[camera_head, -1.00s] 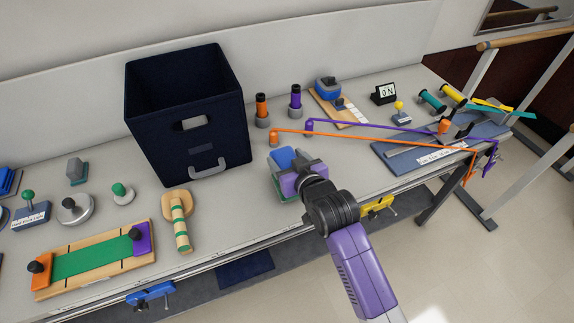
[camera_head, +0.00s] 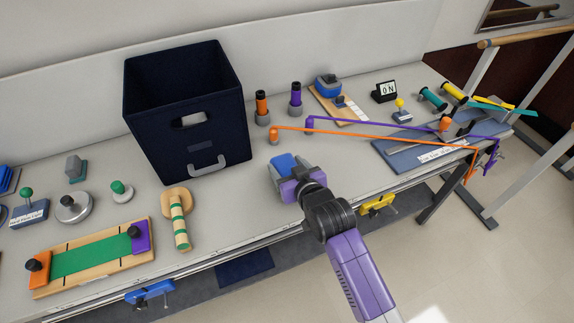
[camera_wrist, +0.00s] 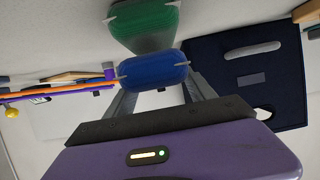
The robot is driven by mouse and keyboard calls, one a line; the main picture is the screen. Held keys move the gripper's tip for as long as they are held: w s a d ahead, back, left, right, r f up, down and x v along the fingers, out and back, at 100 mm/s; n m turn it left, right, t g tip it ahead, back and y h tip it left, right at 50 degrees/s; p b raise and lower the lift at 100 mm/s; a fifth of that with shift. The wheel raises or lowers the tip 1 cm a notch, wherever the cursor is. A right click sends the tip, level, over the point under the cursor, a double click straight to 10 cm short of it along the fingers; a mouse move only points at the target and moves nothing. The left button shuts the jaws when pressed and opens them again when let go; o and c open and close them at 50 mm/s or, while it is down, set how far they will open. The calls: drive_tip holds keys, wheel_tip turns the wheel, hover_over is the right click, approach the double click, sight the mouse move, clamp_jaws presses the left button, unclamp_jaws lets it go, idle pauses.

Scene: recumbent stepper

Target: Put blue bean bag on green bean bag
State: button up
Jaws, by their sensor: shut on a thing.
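The blue bean bag (camera_head: 284,163) is in my gripper (camera_head: 286,173) near the front of the bench, right of the dark bin. In the wrist view, the blue bean bag (camera_wrist: 155,70) sits between the two fingers (camera_wrist: 157,78), which are shut on it. The wrist view appears upside down. There the green bean bag (camera_wrist: 145,24) lies just past the blue one and appears below it, on the bench. The blue bag overlaps its near edge in the picture; I cannot tell whether they touch. In the head view, the green bag is hidden by my gripper.
A tall dark bin (camera_head: 188,130) stands left of my gripper. Orange (camera_head: 380,138) and purple (camera_head: 400,128) rods stretch across behind and to the right. A wooden peg piece (camera_head: 180,222) lies to the left. The bench between the gripper and bin is clear.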

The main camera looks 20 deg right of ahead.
drive_tip(key=o, duration=1.6)
drive_tip(key=shift+r+p, duration=0.35)
drive_tip(key=shift+r, duration=0.2)
drive_tip(key=shift+s+r, duration=0.2)
drive_tip(key=shift+r, duration=0.05)
drive_tip(key=v, duration=1.1)
drive_tip(key=shift+s+r+b, duration=0.1)
drive_tip(key=shift+s+b, duration=0.15)
drive_tip(key=shift+b, duration=0.05)
